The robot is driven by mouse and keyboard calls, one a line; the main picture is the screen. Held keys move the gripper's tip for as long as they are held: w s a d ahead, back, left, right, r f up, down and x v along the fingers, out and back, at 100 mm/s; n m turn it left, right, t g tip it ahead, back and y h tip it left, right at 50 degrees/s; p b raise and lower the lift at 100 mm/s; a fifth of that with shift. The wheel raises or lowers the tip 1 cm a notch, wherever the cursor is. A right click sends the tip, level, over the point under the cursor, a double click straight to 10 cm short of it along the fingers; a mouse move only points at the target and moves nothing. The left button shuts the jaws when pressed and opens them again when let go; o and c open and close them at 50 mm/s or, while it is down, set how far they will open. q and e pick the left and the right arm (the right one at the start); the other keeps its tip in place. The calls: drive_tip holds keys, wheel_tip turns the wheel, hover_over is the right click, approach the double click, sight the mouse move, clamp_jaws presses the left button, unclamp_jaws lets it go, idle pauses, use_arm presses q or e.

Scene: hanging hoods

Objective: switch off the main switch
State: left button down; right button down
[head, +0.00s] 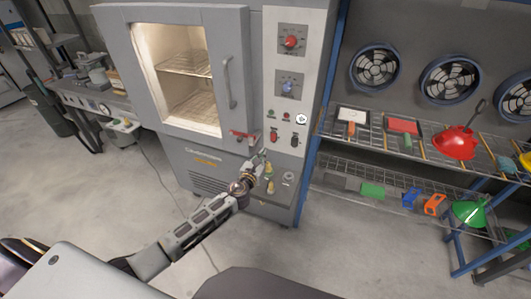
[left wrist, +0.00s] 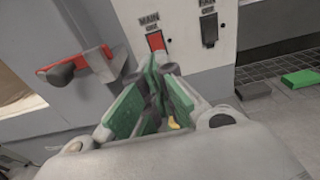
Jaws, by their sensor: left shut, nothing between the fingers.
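The main switch (head: 274,136) is a small red rocker at the lower part of the oven's light control panel. In the left wrist view the red rocker (left wrist: 156,41) sits under the word MAIN; I cannot tell its position. My left gripper (head: 262,157) is just below the main switch in the head view. In the left wrist view its green-padded fingers (left wrist: 160,72) are together, empty, and point at the panel just under the red rocker. I cannot tell whether the tips touch the panel. My right gripper is not in view.
A dark fan switch (left wrist: 209,30) is right of the main switch. A red bar with a dark knob (left wrist: 75,63) sticks out to the left. Floor in front is clear.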

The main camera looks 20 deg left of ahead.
use_arm(q)
drive_tip(key=shift+s+r, duration=0.15)
drive_tip(key=shift+s, duration=1.45)
